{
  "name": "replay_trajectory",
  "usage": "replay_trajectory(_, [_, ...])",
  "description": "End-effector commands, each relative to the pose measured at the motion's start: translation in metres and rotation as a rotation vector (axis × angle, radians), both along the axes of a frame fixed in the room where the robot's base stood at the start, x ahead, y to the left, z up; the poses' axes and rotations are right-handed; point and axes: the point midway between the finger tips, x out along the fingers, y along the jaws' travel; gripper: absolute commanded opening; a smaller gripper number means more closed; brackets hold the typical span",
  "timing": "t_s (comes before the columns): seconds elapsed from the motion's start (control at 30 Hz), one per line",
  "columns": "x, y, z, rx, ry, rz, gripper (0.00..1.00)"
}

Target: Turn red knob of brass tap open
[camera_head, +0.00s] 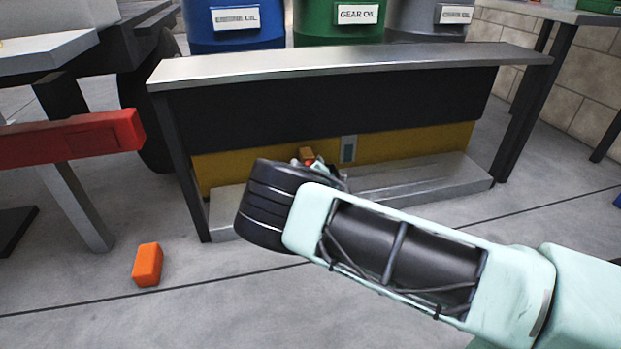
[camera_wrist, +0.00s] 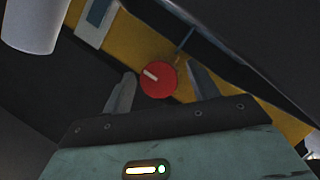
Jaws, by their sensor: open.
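The red knob (camera_wrist: 158,79) is a round disc with a pale line across it, seen face-on in the wrist view. My gripper (camera_wrist: 160,82) is open, with one finger on each side of the knob in that view. Both fingers look apart from the knob; how far the knob lies beyond the tips is hard to tell. The rest of the tap is hidden by my arm there.
A metal-topped bench (camera_head: 340,62) spans the tap from above, with a low grey ledge (camera_head: 440,178) beneath. Blue (camera_head: 236,22), green (camera_head: 335,22) and grey drums stand behind. An orange block (camera_head: 147,265) lies on the floor at left. A red beam (camera_head: 70,138) juts in from the left.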

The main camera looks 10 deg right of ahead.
Motion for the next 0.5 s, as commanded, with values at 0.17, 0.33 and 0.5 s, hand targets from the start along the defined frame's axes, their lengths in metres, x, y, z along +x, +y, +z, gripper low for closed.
replay_trajectory(0.17, [-0.028, 0.009, 0.016, -0.001, 0.001, 0.001, 0.59])
replay_trajectory(0.33, [-0.066, 0.021, 0.027, -0.001, 0.003, 0.002, 0.59])
replay_trajectory(0.5, [-0.102, 0.031, 0.037, -0.002, 0.002, 0.002, 0.59])
